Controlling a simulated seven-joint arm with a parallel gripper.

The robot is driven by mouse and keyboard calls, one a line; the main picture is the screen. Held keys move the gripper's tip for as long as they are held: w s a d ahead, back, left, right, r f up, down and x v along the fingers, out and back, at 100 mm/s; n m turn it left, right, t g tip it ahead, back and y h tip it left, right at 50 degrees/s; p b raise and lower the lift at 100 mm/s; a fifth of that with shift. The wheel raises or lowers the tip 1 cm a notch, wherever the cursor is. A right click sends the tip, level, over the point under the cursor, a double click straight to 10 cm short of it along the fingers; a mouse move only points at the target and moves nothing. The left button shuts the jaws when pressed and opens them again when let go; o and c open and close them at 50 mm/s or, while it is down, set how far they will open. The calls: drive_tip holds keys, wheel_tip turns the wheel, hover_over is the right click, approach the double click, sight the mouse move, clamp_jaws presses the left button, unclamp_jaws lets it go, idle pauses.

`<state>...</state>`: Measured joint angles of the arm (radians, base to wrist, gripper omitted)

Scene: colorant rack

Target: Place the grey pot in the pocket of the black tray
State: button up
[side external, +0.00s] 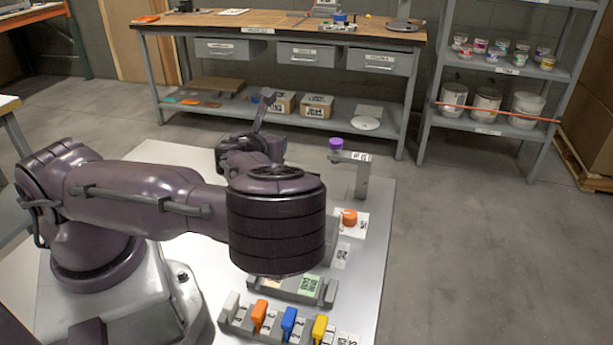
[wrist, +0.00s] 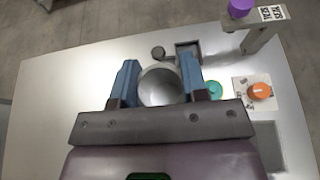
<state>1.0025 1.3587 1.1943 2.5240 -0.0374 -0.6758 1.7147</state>
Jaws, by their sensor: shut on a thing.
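In the wrist view, the grey pot (wrist: 161,87) sits between the two blue fingers of my gripper (wrist: 156,84), which is shut on it. I look down on its round, pale grey shape; its lower edge is hidden by the gripper body. Just beyond the right finger is a small dark square tray (wrist: 178,45), apart from the pot in the picture and partly covered by the finger. I cannot tell the pot's height above the table. In the side external view, my arm hides the pot, the tray and the fingertips.
A rack of coloured blocks (side external: 246,322) is in front.

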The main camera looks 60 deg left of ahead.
drive_tip(key=w+a+f, duration=0.1)
drive_tip(key=w+f, duration=0.1)
drive_tip(key=w, duration=0.1)
drive_tip(key=w+a+f, duration=0.2)
drive_tip(key=w+f, duration=0.1)
drive_tip(key=w, duration=0.1)
drive_tip(key=w+a+f, duration=0.2)
drive_tip(key=w+f, duration=0.1)
drive_tip(key=shift+w, duration=0.3)
drive_tip(key=shift+w+a+f, duration=0.15)
drive_tip(key=shift+w+f, duration=0.25)
drive_tip(key=shift+f, duration=0.1)
drive_tip(key=shift+w+f, duration=0.15)
drive_tip(key=shift+f, duration=1.6)
drive_tip(key=shift+f, duration=0.15)
drive_tip(key=o, duration=1)
drive_tip(key=shift+c, duration=0.2)
